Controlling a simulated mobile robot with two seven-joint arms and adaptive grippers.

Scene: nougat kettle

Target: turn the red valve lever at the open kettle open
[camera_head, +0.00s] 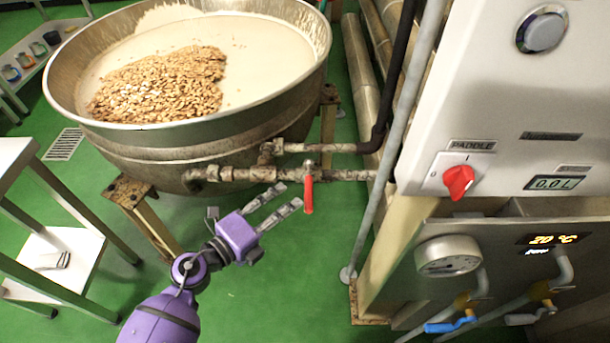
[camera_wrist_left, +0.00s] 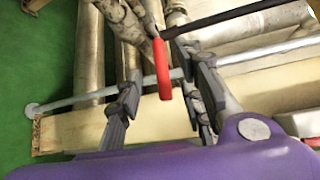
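The red valve lever (camera_head: 308,194) hangs down from a valve on the lower pipe (camera_head: 245,174) beside the open kettle (camera_head: 190,150). In the left wrist view the lever (camera_wrist_left: 161,68) appears between my finger tips, with gaps on both sides. My left gripper (camera_head: 291,195) is open and empty, its fingers pointing at the lever from the left. The fingertips are close to the lever; I cannot tell the exact depth. My right gripper is in neither view.
A control panel with a red paddle knob (camera_head: 458,181) stands at the right. A grey vertical pipe (camera_head: 395,140) runs just right of the lever. A white stand (camera_head: 60,262) is at the left. Green floor is free below my gripper.

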